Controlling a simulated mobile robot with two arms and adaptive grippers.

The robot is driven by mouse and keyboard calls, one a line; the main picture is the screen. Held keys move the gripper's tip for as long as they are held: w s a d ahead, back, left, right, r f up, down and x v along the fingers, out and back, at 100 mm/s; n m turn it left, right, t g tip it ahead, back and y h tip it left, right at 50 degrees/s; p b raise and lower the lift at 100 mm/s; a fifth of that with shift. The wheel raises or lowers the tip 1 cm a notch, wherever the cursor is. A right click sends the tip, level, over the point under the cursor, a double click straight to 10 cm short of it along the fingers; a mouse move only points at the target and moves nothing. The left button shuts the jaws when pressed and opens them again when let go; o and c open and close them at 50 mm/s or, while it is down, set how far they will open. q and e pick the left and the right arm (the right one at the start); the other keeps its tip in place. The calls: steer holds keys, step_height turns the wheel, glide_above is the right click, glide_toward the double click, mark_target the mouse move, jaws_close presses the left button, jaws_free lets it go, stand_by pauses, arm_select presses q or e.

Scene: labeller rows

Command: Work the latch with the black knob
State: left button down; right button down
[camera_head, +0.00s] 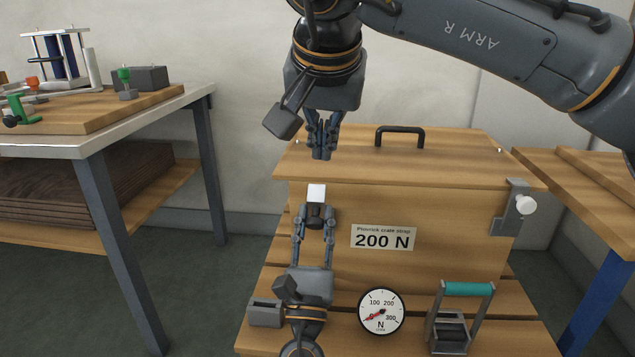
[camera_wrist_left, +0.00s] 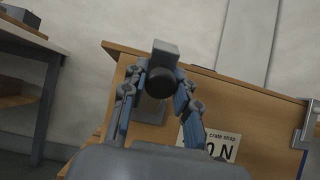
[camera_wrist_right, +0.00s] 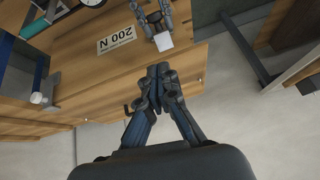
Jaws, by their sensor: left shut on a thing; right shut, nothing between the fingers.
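The latch with the black knob (camera_head: 315,212) is on the left of the wooden crate's front. Its pale grey metal piece (camera_head: 316,193) stands up above the knob near the lid's front edge. My left gripper (camera_head: 315,218) is shut on the black knob from the front. In the left wrist view the knob (camera_wrist_left: 163,83) sits between the fingertips, with the metal piece (camera_wrist_left: 165,49) above it. Part of the latch is hidden behind the fingers. My right gripper (camera_head: 321,156) is shut and empty, above the left part of the lid; it also shows in the right wrist view (camera_wrist_right: 158,72).
The crate lid (camera_head: 450,155) bears a black handle (camera_head: 400,132). A second latch with a white knob (camera_head: 525,205) is at the crate's right. A label reads 200 N (camera_head: 383,238). A dial gauge (camera_head: 381,311) and teal-handled tool (camera_head: 468,289) stand in front. A workbench (camera_head: 150,105) is at left.

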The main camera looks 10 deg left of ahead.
glide_above(316, 221)
steer(key=f, duration=0.8)
steer(key=shift+w+d+f, duration=0.15)
steer(key=shift+d+f, duration=0.15)
steer(key=shift+f, duration=0.05)
steer(key=shift+s+a+f, duration=0.1)
steer(key=shift+s+f, duration=0.1)
steer(key=shift+f, duration=0.35)
steer(key=shift+s+f, duration=0.15)
steer(key=shift+f, duration=0.35)
steer(key=shift+s+f, duration=0.2)
steer(key=shift+f, duration=0.45)
steer(key=shift+a, duration=0.1)
steer(key=shift+s+f, duration=0.3)
steer(key=shift+f, duration=0.35)
arm_select(q)
steer(key=c, duration=1)
jaws_free()
steer(key=shift+c, duration=0.2)
